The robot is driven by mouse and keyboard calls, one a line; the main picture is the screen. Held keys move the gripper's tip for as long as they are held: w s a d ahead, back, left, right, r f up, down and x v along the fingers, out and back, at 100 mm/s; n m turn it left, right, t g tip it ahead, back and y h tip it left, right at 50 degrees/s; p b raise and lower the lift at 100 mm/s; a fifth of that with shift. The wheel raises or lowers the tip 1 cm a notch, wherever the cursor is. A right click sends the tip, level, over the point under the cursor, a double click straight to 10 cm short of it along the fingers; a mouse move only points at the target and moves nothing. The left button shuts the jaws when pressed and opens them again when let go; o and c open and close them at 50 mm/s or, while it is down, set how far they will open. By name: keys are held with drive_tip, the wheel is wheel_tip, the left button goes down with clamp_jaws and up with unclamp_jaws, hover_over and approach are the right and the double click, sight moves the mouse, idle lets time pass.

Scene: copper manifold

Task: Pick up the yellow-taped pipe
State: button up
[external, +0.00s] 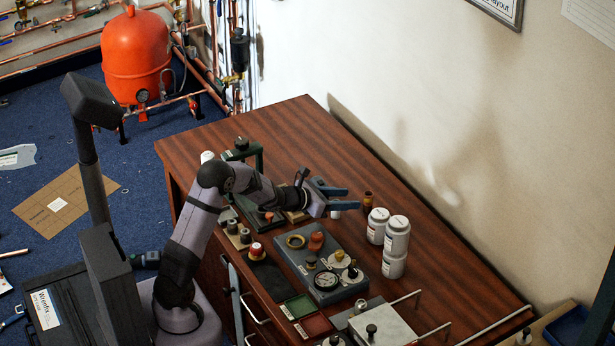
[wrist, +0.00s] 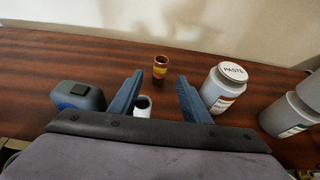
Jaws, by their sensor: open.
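The yellow-taped pipe (wrist: 160,66) is a short brown, copper-coloured piece with a yellow band. It stands upright on the wooden table (external: 290,125). In the external view the pipe (external: 368,200) is just right of my gripper (external: 350,198). In the wrist view my gripper (wrist: 160,76) is open, with its two blue fingers apart and nothing held. The pipe shows beyond the fingertips, centred in the gap between them. It appears apart from both fingers.
A small white cylinder (wrist: 143,106) stands near the left finger. A white paste jar (wrist: 223,88) is close to the right finger, with more white jars (external: 396,240) beside it. A grey bottle (wrist: 78,97) is at left. The table behind the pipe is clear up to the wall.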

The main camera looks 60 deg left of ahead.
sight(365, 198)
drive_tip(key=shift+p+x, duration=0.75)
drive_tip(key=shift+x, duration=2.85)
clamp_jaws()
